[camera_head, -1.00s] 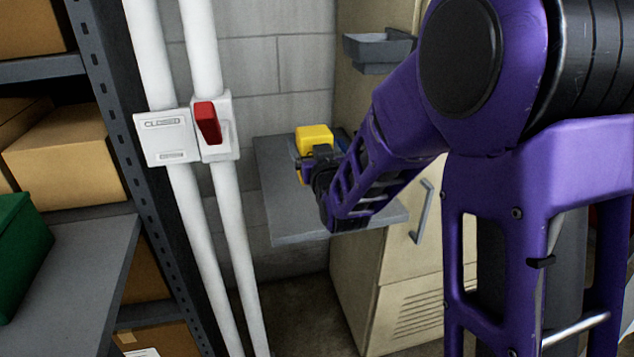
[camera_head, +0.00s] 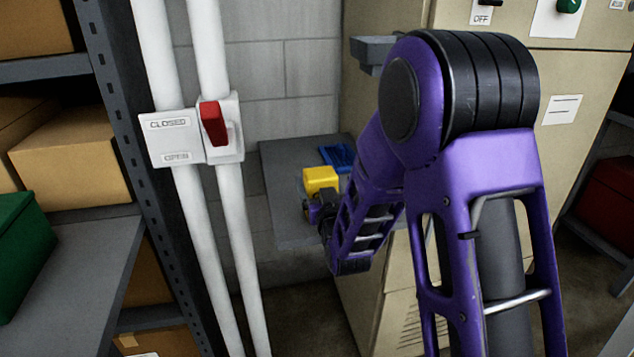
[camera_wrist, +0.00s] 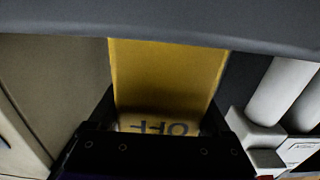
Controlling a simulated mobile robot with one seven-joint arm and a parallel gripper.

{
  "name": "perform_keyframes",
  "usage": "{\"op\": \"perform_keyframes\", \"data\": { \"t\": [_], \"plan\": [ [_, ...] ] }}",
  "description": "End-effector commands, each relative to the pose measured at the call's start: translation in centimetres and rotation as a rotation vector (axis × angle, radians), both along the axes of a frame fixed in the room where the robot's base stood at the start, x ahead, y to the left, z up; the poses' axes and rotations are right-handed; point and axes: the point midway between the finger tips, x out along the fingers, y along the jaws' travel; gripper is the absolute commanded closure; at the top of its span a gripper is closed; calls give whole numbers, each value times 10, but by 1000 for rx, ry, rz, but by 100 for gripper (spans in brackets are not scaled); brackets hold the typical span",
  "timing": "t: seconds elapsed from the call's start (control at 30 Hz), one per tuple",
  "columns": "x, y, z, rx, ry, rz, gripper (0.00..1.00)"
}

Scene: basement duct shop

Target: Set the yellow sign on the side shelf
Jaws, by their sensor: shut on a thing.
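The yellow sign (camera_head: 320,179) shows as a small yellow block in the head view, in front of or over the grey side shelf (camera_head: 283,187). In the wrist view the yellow sign (camera_wrist: 165,80) stands between the fingers, with dark upside-down lettering near its lower end. My gripper (camera_head: 318,204) is shut on it; its dark fingers also show in the wrist view (camera_wrist: 160,128). A grey band crosses the top of the wrist view and meets the sign's far end. I cannot tell whether the sign touches the shelf.
A blue open tray (camera_head: 338,157) lies at the shelf's back right. A beige cabinet (camera_head: 400,290) stands right of the shelf. White pipes (camera_head: 235,240) with a red-handled switch (camera_head: 213,123) stand to the left. A small grey bin (camera_head: 372,50) hangs above.

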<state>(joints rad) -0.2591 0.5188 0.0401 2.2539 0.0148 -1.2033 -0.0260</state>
Motion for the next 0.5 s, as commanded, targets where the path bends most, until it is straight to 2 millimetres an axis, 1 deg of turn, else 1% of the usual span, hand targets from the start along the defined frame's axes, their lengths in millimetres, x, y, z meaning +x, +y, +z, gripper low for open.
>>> {"op": "perform_keyframes", "data": {
  "t": [0.03, 0.1, 0.13, 0.33, 0.43, 0.5],
  "plan": [
    [0, 0, -1, 0, 1, 0, 14],
    [0, 0, -1, 0, 0, 0, 2],
    [0, 0, -1, 0, 0, 0, 0],
    [0, 0, 0, 0, 0, 0, 0],
    [0, 0, 3, 0, -1, 0, 0],
    [-6, -2, 2, 0, 1, 0, 0]
  ]
}}
